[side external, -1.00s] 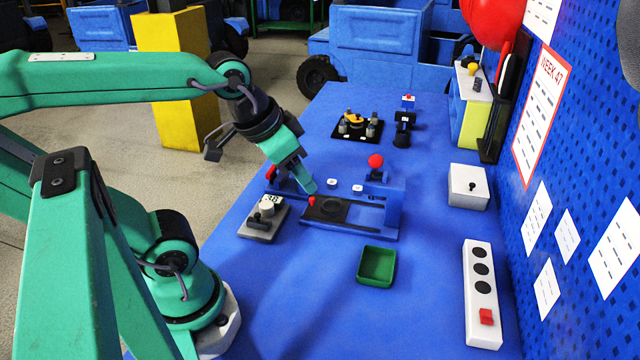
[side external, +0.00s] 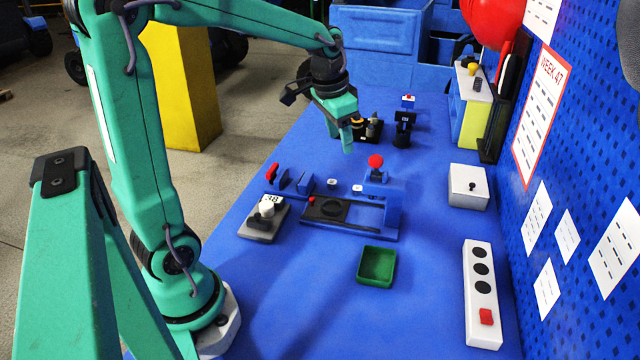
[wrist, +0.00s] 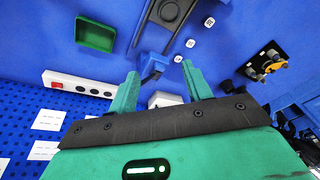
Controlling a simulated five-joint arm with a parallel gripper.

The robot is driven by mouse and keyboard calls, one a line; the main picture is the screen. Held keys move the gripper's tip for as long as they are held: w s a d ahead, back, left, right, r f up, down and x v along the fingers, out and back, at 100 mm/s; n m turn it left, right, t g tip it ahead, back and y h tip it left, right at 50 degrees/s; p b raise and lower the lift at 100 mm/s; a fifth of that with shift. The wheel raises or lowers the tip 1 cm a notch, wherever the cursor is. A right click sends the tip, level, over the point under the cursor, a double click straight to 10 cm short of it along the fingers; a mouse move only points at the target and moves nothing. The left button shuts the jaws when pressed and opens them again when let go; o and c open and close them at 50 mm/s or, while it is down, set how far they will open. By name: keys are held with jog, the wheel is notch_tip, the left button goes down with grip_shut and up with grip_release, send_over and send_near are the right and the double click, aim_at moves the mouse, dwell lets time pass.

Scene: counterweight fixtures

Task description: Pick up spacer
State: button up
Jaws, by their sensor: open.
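No part is plainly marked as the spacer, so I cannot tell which one it is. Small white labelled pieces lie on the blue table, one left (side external: 332,183) and one right (side external: 357,188); white pieces (wrist: 190,43) also show in the wrist view. A black plate (side external: 372,157) at the back carries small grey and yellow parts, partly hidden behind my gripper. My gripper (side external: 341,143) is open and empty, above the table in front of that plate. In the wrist view its two green fingers (wrist: 161,80) stand apart with nothing held between them.
A blue fixture (side external: 392,212) with a dark slide and red-ball lever stands mid-table. A grey scale (side external: 262,226) is left of it, a green tray (side external: 377,266) in front. A white box (side external: 469,187) and switch strip (side external: 481,300) are right. The front table is clear.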

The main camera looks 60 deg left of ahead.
jog(key=w+a+f+g, duration=0.2)
jog(key=w+a+f, duration=0.35)
jog(key=a, duration=0.25)
jog(key=m, duration=0.1)
send_over(332, 182)
jog(key=shift+g+h, duration=0.4)
jog(key=f, duration=1)
jog(key=shift+a, duration=0.25)
jog(key=shift+f, duration=1.25)
jog(key=shift+w+d+f, duration=0.1)
jog(key=shift+f, duration=1.2)
jog(key=shift+d+f, duration=0.1)
jog(key=shift+f, duration=1.2)
jog(key=c, duration=1.1)
jog(key=shift+o, duration=0.2)
jog(key=shift+r, duration=0.1)
